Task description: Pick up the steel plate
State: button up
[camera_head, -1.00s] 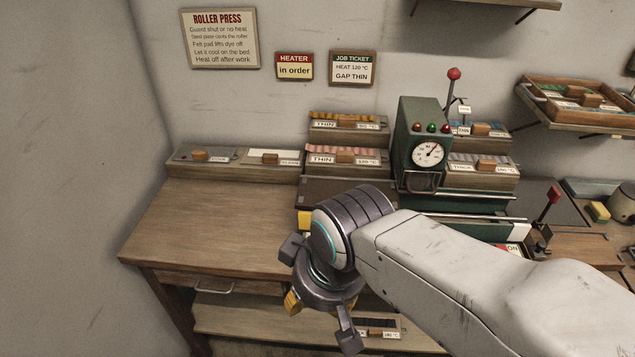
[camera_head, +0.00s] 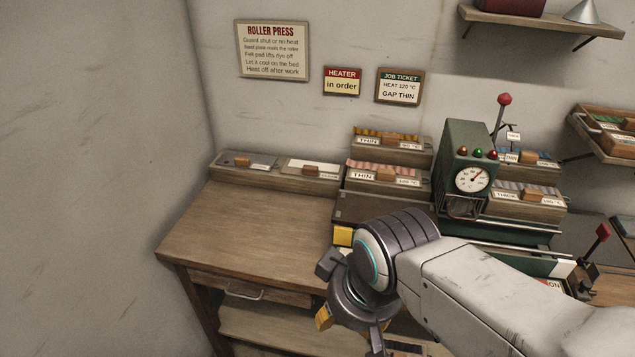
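A flat grey piece with a wooden grip (camera_head: 262,161) lies in the left place of the low wooden rack at the back of the bench. It looks like the steel plate, but its label is too small to read. A whitish piece with a wooden grip (camera_head: 325,169) lies to its right. My gripper (camera_head: 350,322) hangs over the bench's front edge, well in front of the rack and to its right. It points down with its fingers spread apart, and nothing shows in it. The fingertips are partly hidden.
The wooden bench top (camera_head: 250,222) is clear at the left. The green roller press (camera_head: 465,160) with dial and red-knobbed lever stands at the right, among racks of labelled blocks (camera_head: 388,176). A wall bounds the left side. A drawer (camera_head: 245,289) and lower shelf are below the bench.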

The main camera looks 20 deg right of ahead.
aim_at(241, 160)
jog(key=i+j+z, duration=0.3)
jog(key=i+j, duration=0.15)
jog(key=j, duration=0.2)
jog(key=i+j+z, duration=0.15)
jog(key=j, duration=0.2)
jog(key=i+j+z, duration=0.15)
jog(key=j, duration=0.2)
jog(key=i, duration=0.05)
